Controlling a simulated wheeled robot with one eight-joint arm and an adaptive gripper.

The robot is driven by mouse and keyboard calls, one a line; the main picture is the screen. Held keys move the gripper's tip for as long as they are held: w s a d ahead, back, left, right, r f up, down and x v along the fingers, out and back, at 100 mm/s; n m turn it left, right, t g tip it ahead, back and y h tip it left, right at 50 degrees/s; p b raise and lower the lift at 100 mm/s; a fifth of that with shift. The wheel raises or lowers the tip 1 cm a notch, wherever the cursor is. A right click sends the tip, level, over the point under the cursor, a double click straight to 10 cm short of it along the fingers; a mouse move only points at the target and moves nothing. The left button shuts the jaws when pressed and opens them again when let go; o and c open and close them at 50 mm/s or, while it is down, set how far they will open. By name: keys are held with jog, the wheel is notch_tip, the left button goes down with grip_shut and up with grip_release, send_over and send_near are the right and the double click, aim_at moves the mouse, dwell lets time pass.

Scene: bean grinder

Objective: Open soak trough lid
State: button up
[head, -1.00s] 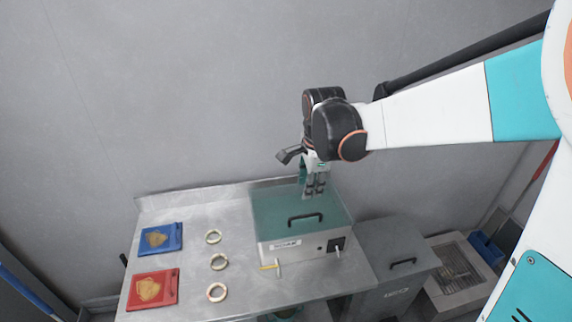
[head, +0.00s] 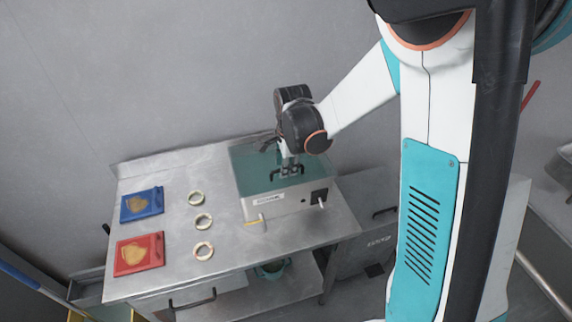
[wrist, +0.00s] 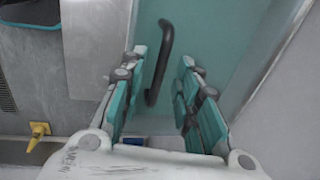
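The soak trough (head: 275,209) is a metal box on the steel table with a translucent teal lid (head: 248,161), which lies closed on top. The lid also fills much of the wrist view (wrist: 225,35). A black bar handle (wrist: 160,62) stands on the lid. My gripper (wrist: 163,56) is open over the lid, and the handle shows between its teal finger pads, with a gap on each side. In the head view my gripper (head: 290,168) is at the handle and partly hides it. I cannot tell whether a fingertip touches the lid.
A blue tray (head: 142,205) and a red tray (head: 139,254) lie at the table's left. Several rings (head: 204,221) stand between them and the trough. A grey bin (head: 361,235) with a handle stands right of the table.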

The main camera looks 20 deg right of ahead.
jog(key=shift+c, duration=0.2)
grip_shut()
